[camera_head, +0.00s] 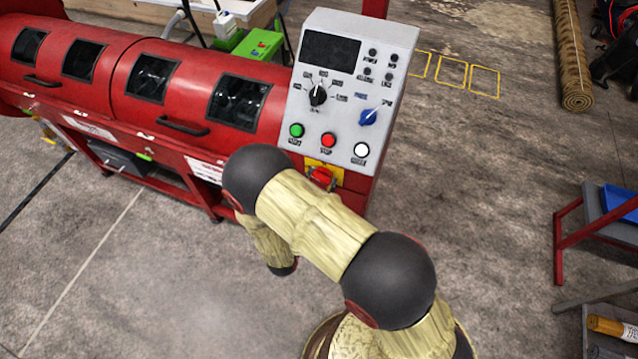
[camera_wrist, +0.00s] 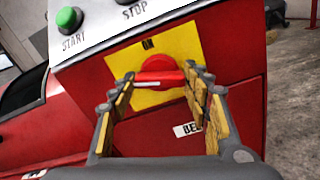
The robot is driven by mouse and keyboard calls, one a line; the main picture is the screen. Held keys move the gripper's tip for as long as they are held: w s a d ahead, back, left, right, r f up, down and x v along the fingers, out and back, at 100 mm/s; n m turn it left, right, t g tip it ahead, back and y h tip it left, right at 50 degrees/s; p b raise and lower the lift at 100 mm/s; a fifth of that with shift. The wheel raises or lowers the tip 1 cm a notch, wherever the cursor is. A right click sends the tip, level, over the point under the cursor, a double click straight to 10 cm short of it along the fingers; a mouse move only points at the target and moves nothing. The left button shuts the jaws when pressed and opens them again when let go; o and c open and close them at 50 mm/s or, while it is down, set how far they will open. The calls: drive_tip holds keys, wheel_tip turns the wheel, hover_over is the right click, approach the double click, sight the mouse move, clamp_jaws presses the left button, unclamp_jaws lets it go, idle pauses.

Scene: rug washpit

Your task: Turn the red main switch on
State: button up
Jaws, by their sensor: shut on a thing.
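The red main switch (camera_wrist: 160,66) sits on a yellow plate (camera_wrist: 185,42) on the red front of the machine's control cabinet. In the wrist view its handle lies roughly crosswise, and an "ON" label is above it. The fingers of my gripper (camera_wrist: 159,77) are on either side of the handle, shut on it. The switch also shows in the head view (camera_head: 321,176), below the grey control panel (camera_head: 338,88). My gripper is hidden behind my arm in the head view.
A green START button (camera_wrist: 68,18) is above the switch; red and white buttons and dials are on the same panel. The long red machine (camera_head: 110,70) extends left. A rolled rug (camera_head: 571,60) lies at back right. Open concrete floor is on the right.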

drive_tip(key=shift+m+b, duration=4.6)
drive_tip(key=shift+m, duration=2.4)
drive_tip(key=o, duration=1.1)
drive_tip(key=shift+o, duration=0.3)
drive_tip(key=v, duration=1.2)
